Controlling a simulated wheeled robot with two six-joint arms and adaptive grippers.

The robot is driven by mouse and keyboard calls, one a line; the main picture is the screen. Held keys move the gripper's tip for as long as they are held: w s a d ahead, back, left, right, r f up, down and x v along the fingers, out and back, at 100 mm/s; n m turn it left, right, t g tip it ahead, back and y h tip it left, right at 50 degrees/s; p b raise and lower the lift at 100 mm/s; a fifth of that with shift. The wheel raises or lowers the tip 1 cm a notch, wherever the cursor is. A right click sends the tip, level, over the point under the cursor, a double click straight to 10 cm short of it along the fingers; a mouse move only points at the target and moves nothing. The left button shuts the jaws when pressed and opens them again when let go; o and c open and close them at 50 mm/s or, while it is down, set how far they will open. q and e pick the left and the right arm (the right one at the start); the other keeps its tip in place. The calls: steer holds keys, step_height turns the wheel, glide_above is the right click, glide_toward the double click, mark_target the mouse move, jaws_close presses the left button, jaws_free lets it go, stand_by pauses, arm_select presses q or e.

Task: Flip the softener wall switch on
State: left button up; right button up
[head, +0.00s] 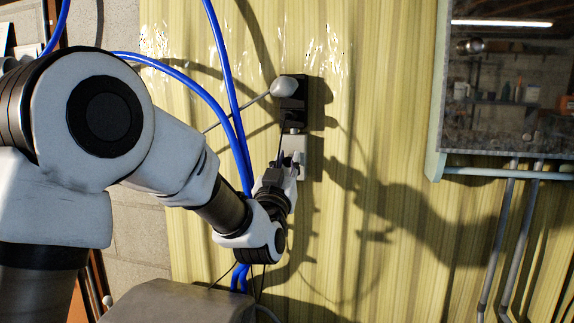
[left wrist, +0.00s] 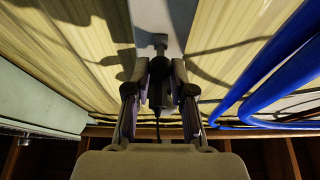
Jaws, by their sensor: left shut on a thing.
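My left gripper (head: 289,163) is at a light grey wall box (head: 299,143) on the yellow panelled wall. In the left wrist view my left gripper (left wrist: 160,68) is shut on a black plug-like piece (left wrist: 160,88) with a thin dark cord hanging from it. Beyond the fingertips a small T-shaped grey part, perhaps the switch lever (left wrist: 152,41), stands out from a pale plate. The fingers do not visibly hold this part. Its on or off position cannot be told. The gripper partly hides the grey box in the head view. My right gripper is not in view.
A black box (head: 294,91) with a rounded pale plug (head: 284,88) sits just above the grey box. Blue hoses (head: 229,95) run close to my left arm. A grey cabinet (head: 180,301) stands below; a framed glass panel (head: 508,75) and pipes are at right.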

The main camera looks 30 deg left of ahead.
arm_select(q)
steer(key=shift+r, duration=1)
jaws_close()
steer(key=o, duration=0.5)
jaws_free()
steer(key=shift+w+f, duration=0.15)
steer(key=v, duration=1.2)
